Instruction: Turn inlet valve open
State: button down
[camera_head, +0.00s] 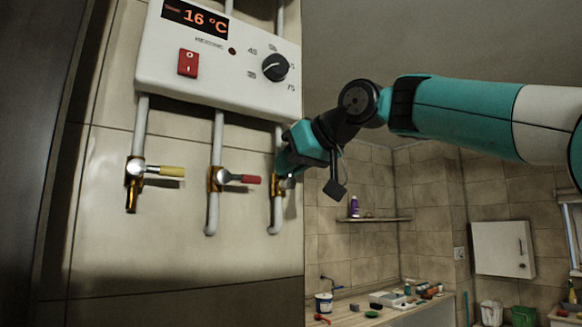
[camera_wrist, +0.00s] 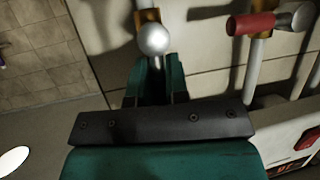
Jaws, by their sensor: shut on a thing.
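Three brass valves hang on pipes below the white heater. The left valve (camera_head: 134,172) has a yellow lever pointing right, across its pipe. The middle valve (camera_head: 216,178) has a red lever pointing right; that red lever (camera_wrist: 252,24) also shows in the wrist view. The right valve (camera_head: 277,187) is partly covered by my gripper (camera_head: 284,172). In the wrist view, my gripper (camera_wrist: 157,72) has its teal fingers shut just beside the silver knob (camera_wrist: 153,40) of this valve. The lever between the fingers is mostly hidden, and its colour cannot be told.
The heater (camera_head: 220,68) carries a 16 °C display, a red switch (camera_head: 188,63) and a black dial (camera_head: 275,67). A shelf (camera_head: 375,219) and a cluttered counter (camera_head: 385,312) stand farther back. The wall below the valves is clear.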

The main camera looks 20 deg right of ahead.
jog(key=shift+a+f, duration=0.1)
jog(key=shift+f, duration=0.45)
jog(key=c, duration=1.3)
grip_release()
jog(key=shift+o, duration=0.7)
jog(key=shift+r, duration=0.15)
jog(key=shift+s+d+r, duration=0.25)
jog(key=shift+s+r, duration=0.05)
jog(key=shift+s, duration=0.05)
jog(key=p+v, duration=0.2)
jog(key=v, duration=1.4)
jog(key=shift+s+p, duration=0.2)
jog(key=shift+p, duration=0.15)
